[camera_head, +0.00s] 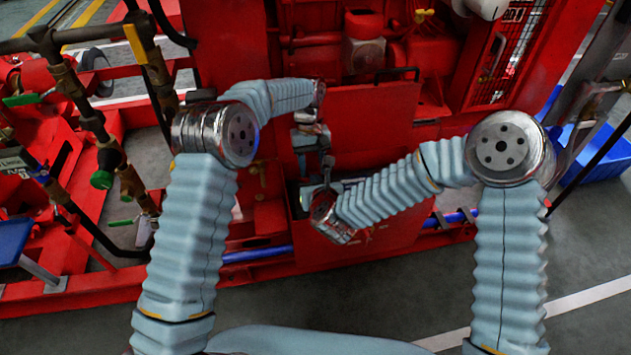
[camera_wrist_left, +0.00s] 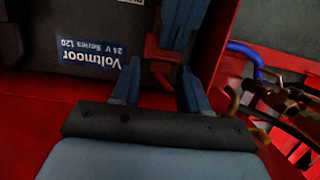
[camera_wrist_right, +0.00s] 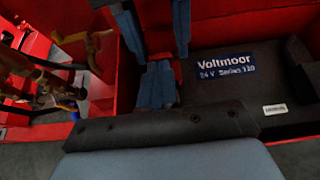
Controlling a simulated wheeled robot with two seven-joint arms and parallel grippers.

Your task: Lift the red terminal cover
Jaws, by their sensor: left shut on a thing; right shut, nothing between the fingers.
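The red terminal cover (camera_wrist_left: 164,60) shows in the left wrist view as a small red piece by the dark battery (camera_wrist_left: 50,80). My left gripper (camera_wrist_left: 160,85) has its two blue fingers on either side of it and is shut on it. My right gripper (camera_wrist_right: 156,85) is shut and empty. Its closed fingers also show just beyond the cover in the left wrist view (camera_wrist_left: 180,22). In the head view both grippers meet over the battery bay, and the arms largely hide the battery and cover.
The battery carries a blue Voltmoor label (camera_wrist_right: 227,65) and sits in a red-walled box. Brown pipe fittings and a blue hose (camera_wrist_left: 245,52) lie beside the box. In the head view a red panel (camera_head: 370,125) stands behind the grippers, and a blue crate (camera_head: 600,155) is at right.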

